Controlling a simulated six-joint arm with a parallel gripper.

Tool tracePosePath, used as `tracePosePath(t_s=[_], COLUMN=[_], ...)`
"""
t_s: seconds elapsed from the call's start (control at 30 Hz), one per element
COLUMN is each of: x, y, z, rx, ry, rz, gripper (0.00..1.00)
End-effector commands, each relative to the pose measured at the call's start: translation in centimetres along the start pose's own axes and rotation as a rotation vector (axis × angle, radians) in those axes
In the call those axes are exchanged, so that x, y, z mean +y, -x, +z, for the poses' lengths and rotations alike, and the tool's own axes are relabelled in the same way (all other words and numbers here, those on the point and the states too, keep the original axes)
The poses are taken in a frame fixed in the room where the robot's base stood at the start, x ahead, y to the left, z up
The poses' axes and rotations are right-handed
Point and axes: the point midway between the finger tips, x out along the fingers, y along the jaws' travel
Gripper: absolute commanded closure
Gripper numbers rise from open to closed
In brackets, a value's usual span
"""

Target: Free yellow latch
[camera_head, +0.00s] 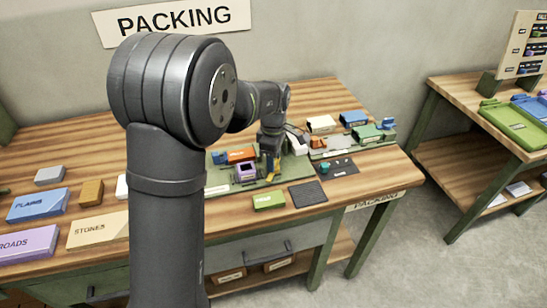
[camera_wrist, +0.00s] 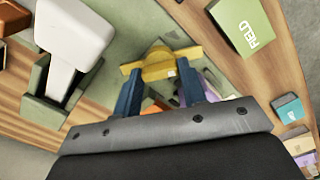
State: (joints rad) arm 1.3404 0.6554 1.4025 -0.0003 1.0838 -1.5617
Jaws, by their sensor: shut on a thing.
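The yellow latch (camera_wrist: 158,71) is a stepped yellow piece on the green board, near the middle of the wrist view. In the head view it is a small yellow patch (camera_head: 264,162) under my arm's end. The dark blue fingers of my gripper (camera_wrist: 160,75) stand on either side of the latch and are shut on it. My gripper (camera_head: 270,158) also shows in the head view, low over the green board (camera_head: 272,180). The fingers partly hide the latch, and I cannot tell whether it is still seated in the board.
A green FIELD block (camera_head: 268,201) and a dark mat (camera_head: 307,194) lie in front of the board. A purple piece (camera_head: 246,173) and an orange one (camera_head: 241,155) sit left of my gripper. A white piece (camera_wrist: 76,42) stands close by in the wrist view. PLAINS (camera_head: 38,204) lies left.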

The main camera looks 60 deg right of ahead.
Motion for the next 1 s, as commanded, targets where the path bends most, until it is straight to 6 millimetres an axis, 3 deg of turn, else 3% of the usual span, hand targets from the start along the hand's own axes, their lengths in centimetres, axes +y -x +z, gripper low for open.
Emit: tracePosePath(t_s=[0.5,1.0], x=[0.02,0.01], y=[0.02,0.01], z=[-0.05,-0.06], rx=[0.001,0.001], ry=[0.425,0.577], rz=[0.001,0.001], gripper=[0.85,0.85])
